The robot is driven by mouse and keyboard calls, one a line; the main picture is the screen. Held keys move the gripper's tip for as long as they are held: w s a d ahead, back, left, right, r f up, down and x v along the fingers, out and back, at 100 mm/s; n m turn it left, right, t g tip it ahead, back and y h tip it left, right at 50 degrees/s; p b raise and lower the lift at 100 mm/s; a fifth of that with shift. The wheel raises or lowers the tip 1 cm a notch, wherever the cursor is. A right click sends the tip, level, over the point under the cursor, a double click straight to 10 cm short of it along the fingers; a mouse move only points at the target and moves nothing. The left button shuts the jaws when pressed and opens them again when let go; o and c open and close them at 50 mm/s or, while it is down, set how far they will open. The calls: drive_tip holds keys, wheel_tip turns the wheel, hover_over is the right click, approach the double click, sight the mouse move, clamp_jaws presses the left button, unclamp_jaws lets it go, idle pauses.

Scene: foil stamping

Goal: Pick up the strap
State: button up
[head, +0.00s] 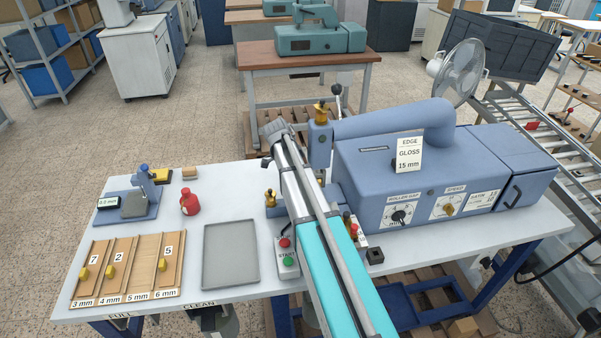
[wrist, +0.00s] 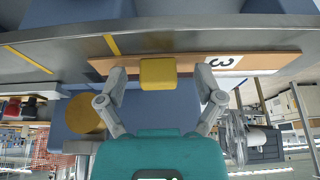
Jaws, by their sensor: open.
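The strap (wrist: 130,65) shows in the wrist view as a flat brown strip with a white label marked 3. A yellow block (wrist: 158,73) sits on it. My gripper (wrist: 159,76) is open, with one finger on each side of the yellow block and a visible gap on both sides. The fingers are not closed on anything. In the head view my arm runs up past the blue machine (head: 385,165), and neither my fingertips nor this strap can be made out there.
A wooden rack (head: 123,285) with slots marked 3 to 6 mm holds strips labelled 7, 2 and 5. A start/stop box (head: 287,258) is beside my arm.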

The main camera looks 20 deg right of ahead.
clamp_jaws()
idle(0.4)
drive_tip(key=shift+r, duration=0.2)
drive_tip(key=shift+r+p, duration=0.45)
drive_tip(key=shift+p, duration=0.2)
drive_tip(key=w+a, duration=0.2)
drive_tip(key=a, duration=0.6)
wheel_tip(320, 180, up, 14)
drive_tip(key=p, duration=1.3)
drive_tip(key=shift+s+f+p, duration=0.15)
drive_tip(key=shift+s+p, duration=0.05)
drive_tip(key=shift+p, duration=0.15)
